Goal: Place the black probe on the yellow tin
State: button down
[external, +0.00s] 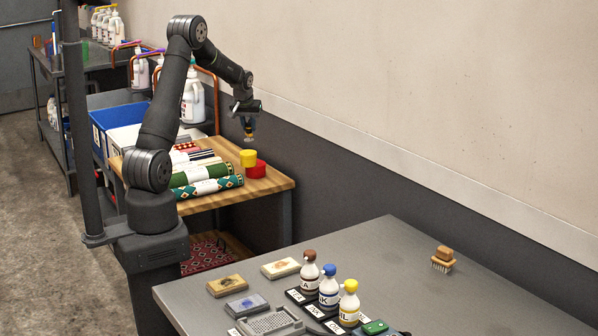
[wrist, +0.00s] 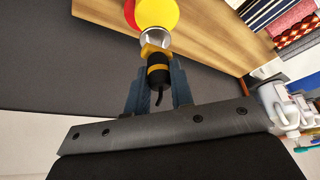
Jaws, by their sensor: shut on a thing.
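My gripper (external: 248,116) is over the far wooden table, shut on the black probe (wrist: 158,75). In the wrist view my gripper (wrist: 158,88) has a finger on each side of the probe, which has yellow bands, a silvery end and a short dark cable. In the external view the probe (external: 249,131) hangs below my gripper, above the yellow tin (external: 248,158). The yellow tin (wrist: 160,12) shows beyond the silvery end in the wrist view, cut by the frame's top. I cannot tell the exact gap between them.
A red tin (external: 257,170) stands beside the yellow tin. Rolled rugs (external: 205,187) lie left of the tins on the wooden table (external: 275,183). A wall runs behind. A grey bench (external: 400,270) in front holds bottles, brushes and pads.

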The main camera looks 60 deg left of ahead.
aim_at(247, 133)
jog(key=shift+a+f, duration=0.35)
jog(key=shift+a, duration=0.15)
jog(key=shift+f, duration=1.9)
jog(key=shift+f, duration=0.15)
jog(key=c, duration=1.3)
grip_release()
jog(key=shift+o, duration=0.2)
jog(key=v, duration=1.2)
